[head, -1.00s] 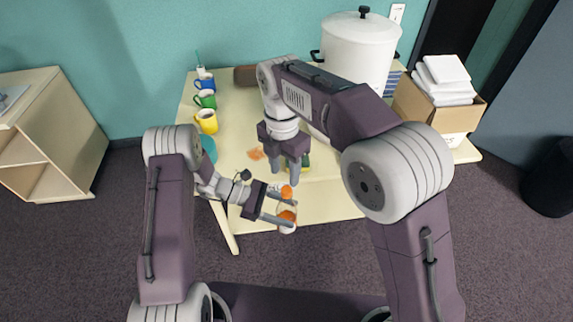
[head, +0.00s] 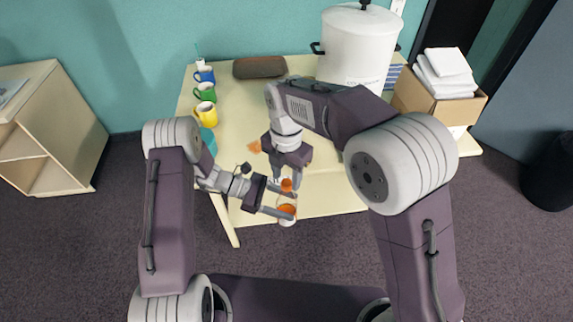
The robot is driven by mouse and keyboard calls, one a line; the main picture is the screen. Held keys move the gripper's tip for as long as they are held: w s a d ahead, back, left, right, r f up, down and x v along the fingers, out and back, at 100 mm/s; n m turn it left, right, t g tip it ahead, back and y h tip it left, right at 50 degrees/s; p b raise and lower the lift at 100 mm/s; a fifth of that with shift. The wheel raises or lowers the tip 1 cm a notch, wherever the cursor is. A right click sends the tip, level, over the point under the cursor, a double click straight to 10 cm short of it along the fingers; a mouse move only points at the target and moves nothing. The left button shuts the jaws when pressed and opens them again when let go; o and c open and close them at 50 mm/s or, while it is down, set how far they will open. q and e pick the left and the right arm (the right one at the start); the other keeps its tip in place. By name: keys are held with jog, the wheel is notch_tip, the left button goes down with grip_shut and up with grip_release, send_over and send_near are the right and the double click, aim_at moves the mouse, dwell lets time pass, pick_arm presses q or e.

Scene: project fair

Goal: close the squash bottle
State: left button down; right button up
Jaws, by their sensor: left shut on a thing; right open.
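The squash bottle (head: 287,214) is near the table's front edge, with orange in its lower part and a pale base. My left gripper (head: 287,202) is shut on it from the left. A small orange part, which looks like the cap (head: 286,185), shows at the bottle's upper end. My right gripper (head: 287,184) points down at this orange part from above, open, with its fingertips close around or beside it. Whether the fingers touch it, and whether the cap sits on the neck, I cannot tell.
Yellow (head: 206,113), green (head: 205,92) and blue (head: 205,75) mugs line the table's left side, near a teal item (head: 209,141). A brown case (head: 259,67), large white pot (head: 355,50) and cardboard box (head: 436,103) stand behind. An orange patch (head: 254,147) lies mid-table.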

jog(key=shift+f, duration=0.65)
